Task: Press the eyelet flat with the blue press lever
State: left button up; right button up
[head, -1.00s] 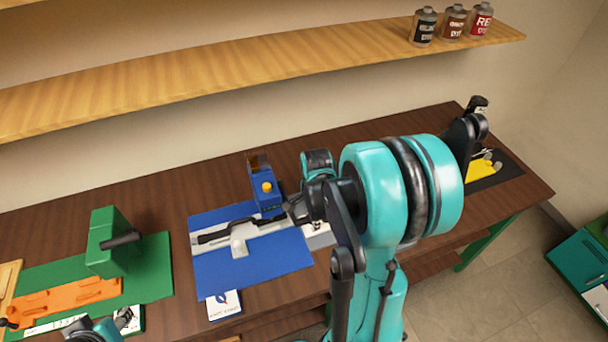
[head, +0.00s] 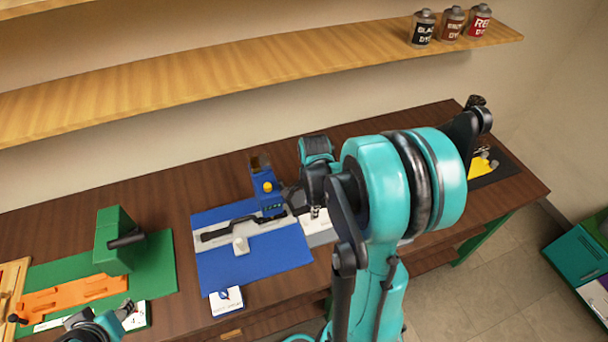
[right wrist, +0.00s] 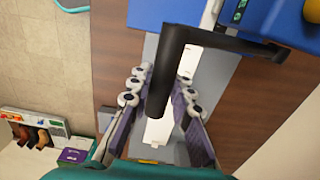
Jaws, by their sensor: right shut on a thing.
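The blue press (head: 268,197) with an orange-yellow knob stands at the back right of a blue mat (head: 270,256). Its black lever (right wrist: 166,70) shows in the right wrist view as a bent bar, with its end between the fingers. My right gripper (right wrist: 158,95) is shut on this lever end, just right of the press. In the head view my wrist (head: 315,180) mostly hides the grip. A dark strap-like piece (head: 240,227) lies on a pale strip left of the press. I cannot make out the eyelet. My left gripper (head: 125,315) is at the lower left, its jaws unclear.
A green fixture (head: 113,240) with a black handle and an orange plate (head: 75,293) stand at the left. A small white block (head: 241,245) is on the blue mat. A shelf (head: 200,90) with dye bottles hangs above. Bare table lies between the two mats.

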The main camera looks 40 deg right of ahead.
jog(key=shift+w+d+r+p, duration=0.1)
jog(key=shift+w+r+p, duration=0.2)
jog(key=shift+r, duration=0.35)
jog(key=shift+w+r+p, duration=0.1)
jog(key=shift+r+p, duration=0.3)
jog(key=shift+r, duration=0.2)
jog(key=shift+w+d+r+p, duration=0.25)
jog(key=shift+w+r+p, duration=0.3)
jog(key=shift+w+r, duration=0.35)
jog(key=shift+w+d+r+p, duration=0.2)
jog(key=shift+w+r+p, duration=0.4)
jog(key=shift+r, duration=0.5)
jog(key=shift+o, duration=0.2)
jog(key=shift+w+d+r, duration=0.3)
jog(key=shift+w+r, duration=0.35)
jog(key=shift+w, duration=0.25)
jog(key=shift+o, duration=0.4)
jog(key=shift+r, duration=0.1)
jog(key=shift+o, duration=0.3)
jog(key=shift+w, duration=0.1)
